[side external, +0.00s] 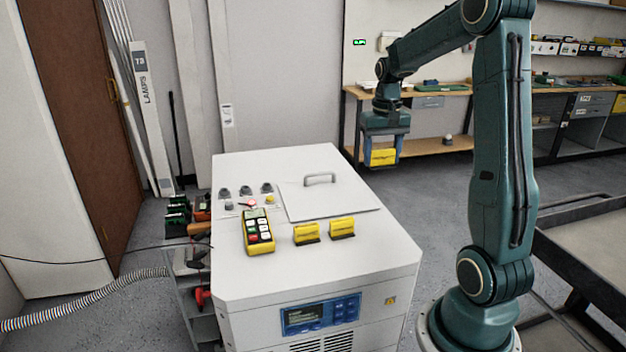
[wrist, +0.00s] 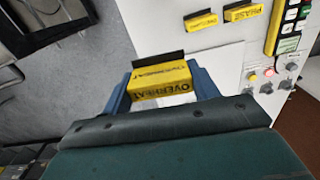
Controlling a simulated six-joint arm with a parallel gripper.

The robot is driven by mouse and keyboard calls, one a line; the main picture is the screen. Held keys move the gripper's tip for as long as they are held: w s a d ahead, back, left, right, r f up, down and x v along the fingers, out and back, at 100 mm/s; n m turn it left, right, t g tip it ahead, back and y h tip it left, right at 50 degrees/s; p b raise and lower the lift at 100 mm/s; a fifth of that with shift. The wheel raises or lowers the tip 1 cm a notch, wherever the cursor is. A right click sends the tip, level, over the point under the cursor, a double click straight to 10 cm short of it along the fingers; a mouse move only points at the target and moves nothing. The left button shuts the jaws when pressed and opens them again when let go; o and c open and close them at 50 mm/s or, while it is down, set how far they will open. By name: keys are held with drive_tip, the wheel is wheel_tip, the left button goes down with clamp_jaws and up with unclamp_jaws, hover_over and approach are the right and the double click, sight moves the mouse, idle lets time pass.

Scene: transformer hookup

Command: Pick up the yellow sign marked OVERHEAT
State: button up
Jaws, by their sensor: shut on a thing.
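The yellow sign marked OVERHEAT (wrist: 162,82) is between the blue fingers of my gripper (wrist: 162,88) in the wrist view, with its black base edge showing behind it. In the side external view the sign (side external: 383,157) hangs in my gripper (side external: 382,152), which is shut on it. The gripper holds it in the air, above and apart from the white cabinet (side external: 270,290), near its far right edge.
Two other yellow signs (side external: 306,233) (side external: 342,227) stand on the cabinet top. A yellow handheld controller (side external: 258,232) lies left of them. A hatch with a handle (side external: 320,178), knobs and buttons are behind. A workbench (side external: 440,92) stands at the back.

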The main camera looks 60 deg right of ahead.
drive_tip(key=shift+r, duration=0.45)
drive_tip(key=shift+w, duration=0.1)
